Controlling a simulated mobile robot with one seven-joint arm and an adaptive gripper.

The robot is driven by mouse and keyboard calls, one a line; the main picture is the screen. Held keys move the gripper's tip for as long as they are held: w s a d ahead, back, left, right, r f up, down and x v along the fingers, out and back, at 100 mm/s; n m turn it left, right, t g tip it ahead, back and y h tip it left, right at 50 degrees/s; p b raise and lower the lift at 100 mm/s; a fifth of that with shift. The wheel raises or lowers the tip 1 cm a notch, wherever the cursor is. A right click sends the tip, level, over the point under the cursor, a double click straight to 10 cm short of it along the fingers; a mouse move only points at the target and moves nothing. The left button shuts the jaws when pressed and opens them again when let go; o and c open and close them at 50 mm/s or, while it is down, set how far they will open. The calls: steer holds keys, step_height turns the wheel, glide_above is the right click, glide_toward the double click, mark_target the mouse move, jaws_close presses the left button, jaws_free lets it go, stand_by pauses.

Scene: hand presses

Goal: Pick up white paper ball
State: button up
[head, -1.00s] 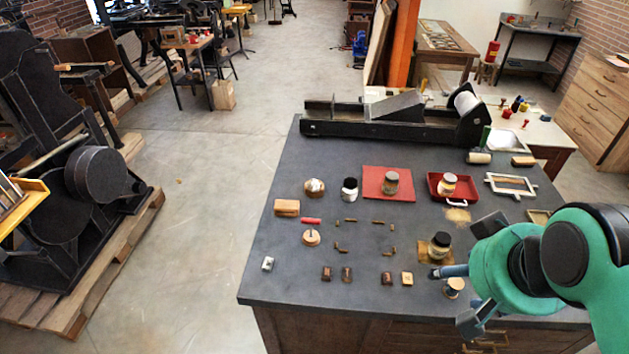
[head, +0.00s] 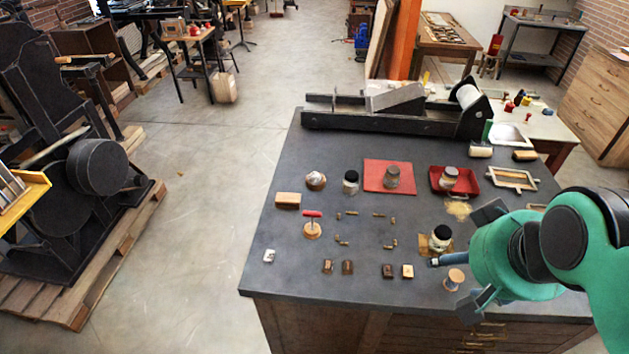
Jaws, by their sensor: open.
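A small roundish white-and-brown thing (head: 316,180), which looks like the crumpled paper ball, sits at the left of the dark bench top. It is too small to be sure of. My gripper (head: 468,257) is over the front right of the bench, far to the right of the ball and nearer the front edge. Its jaws are spread apart, with nothing seen held between them. A dark-lidded jar (head: 440,238) and a wooden spool (head: 454,279) are close to it in the picture.
A black press bed (head: 390,120) lines the back. The left front is mostly clear.

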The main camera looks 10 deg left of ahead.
steer(key=w+a+r+n+p, duration=0.1)
steer(key=w+a+r, duration=0.1)
steer(key=w, duration=0.5)
steer(key=w+a+r+p, duration=0.2)
steer(key=w+r, duration=0.1)
steer(key=w, duration=0.4)
steer(key=n+g+y+p, duration=0.1)
steer(key=n+g+p, duration=0.25)
steer(key=p, duration=0.45)
glide_above(315, 175)
steer(key=s+d, duration=0.1)
steer(key=s, duration=0.2)
steer(key=s+d+x, duration=0.1)
steer(key=s+x, duration=0.1)
steer(key=x, duration=1)
steer(key=s+d+f+x, duration=0.1)
steer(key=s+x, duration=0.1)
steer(key=x, duration=1.1)
steer(key=shift+s+d+f+t, duration=0.2)
steer(key=shift+s+f+t, duration=0.1)
steer(key=shift+t, duration=0.15)
steer(key=shift+p+x, duration=0.4)
steer(key=shift+x, duration=3.85)
steer(key=shift+a, duration=0.1)
